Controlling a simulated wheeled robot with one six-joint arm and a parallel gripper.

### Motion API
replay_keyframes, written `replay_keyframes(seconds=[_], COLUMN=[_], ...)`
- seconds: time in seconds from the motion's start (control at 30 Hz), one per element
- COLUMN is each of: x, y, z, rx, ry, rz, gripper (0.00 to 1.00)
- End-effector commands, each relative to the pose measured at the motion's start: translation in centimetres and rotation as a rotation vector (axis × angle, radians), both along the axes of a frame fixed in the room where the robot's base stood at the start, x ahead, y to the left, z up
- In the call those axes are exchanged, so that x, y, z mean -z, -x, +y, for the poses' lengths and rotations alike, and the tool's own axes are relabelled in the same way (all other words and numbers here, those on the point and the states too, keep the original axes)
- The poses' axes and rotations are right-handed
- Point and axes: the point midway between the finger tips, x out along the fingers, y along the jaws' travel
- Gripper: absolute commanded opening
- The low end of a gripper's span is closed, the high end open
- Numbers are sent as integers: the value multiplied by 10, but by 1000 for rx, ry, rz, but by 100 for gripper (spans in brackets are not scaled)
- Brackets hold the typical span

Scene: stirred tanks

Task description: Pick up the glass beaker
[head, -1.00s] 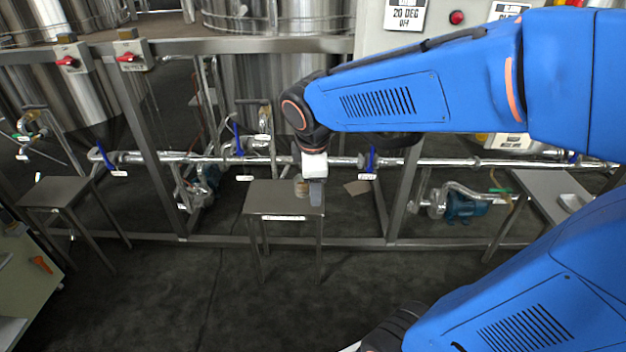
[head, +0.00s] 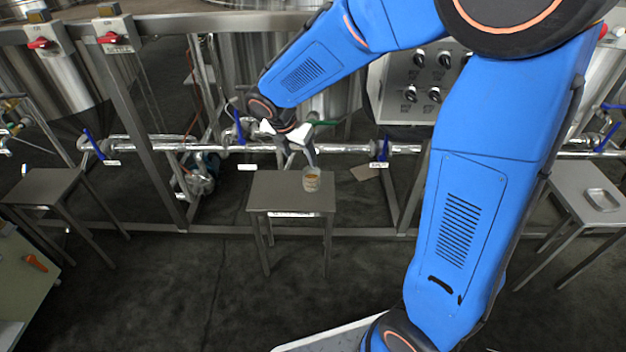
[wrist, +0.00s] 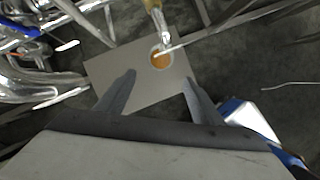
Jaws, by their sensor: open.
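The glass beaker (head: 312,180) stands upright on the right part of a small grey metal table (head: 268,190). It holds some amber-brown liquid. My gripper (head: 309,158) is above and just behind the beaker in the head view, tilted downward. In the wrist view the beaker (wrist: 161,58) shows beyond the fingertips, its amber contents visible from above. My gripper (wrist: 160,78) is open there, with its two dark fingers spread and nothing between them. The beaker is apart from the fingers, a little ahead of the right one.
Behind the table run a steel pipe (head: 345,149) with blue-handled valves and a frame rail. The floor in front is clear.

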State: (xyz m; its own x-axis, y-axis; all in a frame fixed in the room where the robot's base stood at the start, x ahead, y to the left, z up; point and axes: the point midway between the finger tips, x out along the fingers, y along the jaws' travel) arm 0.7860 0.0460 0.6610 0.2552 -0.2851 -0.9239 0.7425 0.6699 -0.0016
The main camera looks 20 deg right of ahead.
Motion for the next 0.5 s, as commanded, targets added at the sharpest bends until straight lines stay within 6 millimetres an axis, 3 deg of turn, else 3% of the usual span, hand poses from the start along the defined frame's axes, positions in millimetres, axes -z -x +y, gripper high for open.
replay_keyframes(seconds=[0.5], x=[81], y=[-22], z=[-26], rx=[2], ry=[0], rz=[2], gripper=[61])
